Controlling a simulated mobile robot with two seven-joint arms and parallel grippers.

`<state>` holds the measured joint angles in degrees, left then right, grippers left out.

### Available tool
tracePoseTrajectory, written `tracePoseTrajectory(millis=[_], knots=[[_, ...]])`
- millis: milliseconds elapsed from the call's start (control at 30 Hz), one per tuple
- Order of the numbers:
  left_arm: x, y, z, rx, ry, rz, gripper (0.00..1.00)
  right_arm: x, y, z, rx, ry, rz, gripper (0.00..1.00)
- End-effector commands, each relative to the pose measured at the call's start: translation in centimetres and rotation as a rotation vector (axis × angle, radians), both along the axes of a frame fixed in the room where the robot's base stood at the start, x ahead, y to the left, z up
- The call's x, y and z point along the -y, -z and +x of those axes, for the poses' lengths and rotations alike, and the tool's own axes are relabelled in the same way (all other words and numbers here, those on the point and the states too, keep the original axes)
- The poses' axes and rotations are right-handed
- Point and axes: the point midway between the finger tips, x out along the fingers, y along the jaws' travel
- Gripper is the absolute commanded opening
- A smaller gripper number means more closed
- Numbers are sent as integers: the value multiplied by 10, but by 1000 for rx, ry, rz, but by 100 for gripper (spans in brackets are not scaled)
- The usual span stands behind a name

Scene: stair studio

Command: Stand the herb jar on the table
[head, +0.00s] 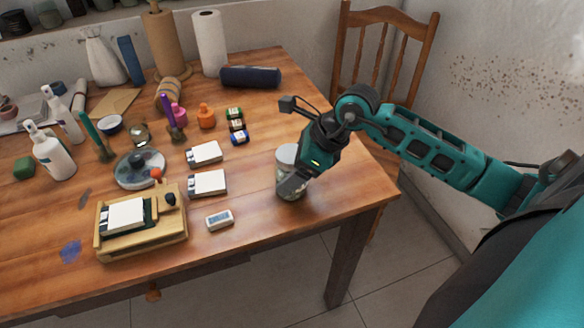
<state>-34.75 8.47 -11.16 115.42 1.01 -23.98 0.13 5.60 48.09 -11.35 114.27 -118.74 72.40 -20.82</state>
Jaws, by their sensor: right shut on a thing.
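The herb jar (284,157) is a small glass jar with a pale grey lid and greenish contents. It is upright at the right end of the wooden table (330,197), near the front right corner. My right gripper (290,181) is shut on the jar from the right, and its fingers hide part of the jar's side. The jar's base looks to be at the tabletop, but I cannot tell whether it touches. My left gripper is not in view.
Left of the jar are white boxes (207,183), a small white device (219,220) and small dark jars (239,138). A wooden tray (165,239) sits near the front edge. A dark blue roll (250,77) lies behind. A wooden chair (382,45) stands beyond the table.

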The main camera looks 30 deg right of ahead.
Motion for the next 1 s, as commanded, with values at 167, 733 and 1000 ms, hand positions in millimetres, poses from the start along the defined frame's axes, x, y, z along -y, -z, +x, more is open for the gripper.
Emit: tracePoseTrajectory(millis=[167,733,1000], knots=[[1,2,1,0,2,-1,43,0,3,0,0,0,0,77],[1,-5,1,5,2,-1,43,0,-3,0,-1,0,1,100],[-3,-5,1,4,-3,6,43,22,-44,-19,0,1,-6,100]])
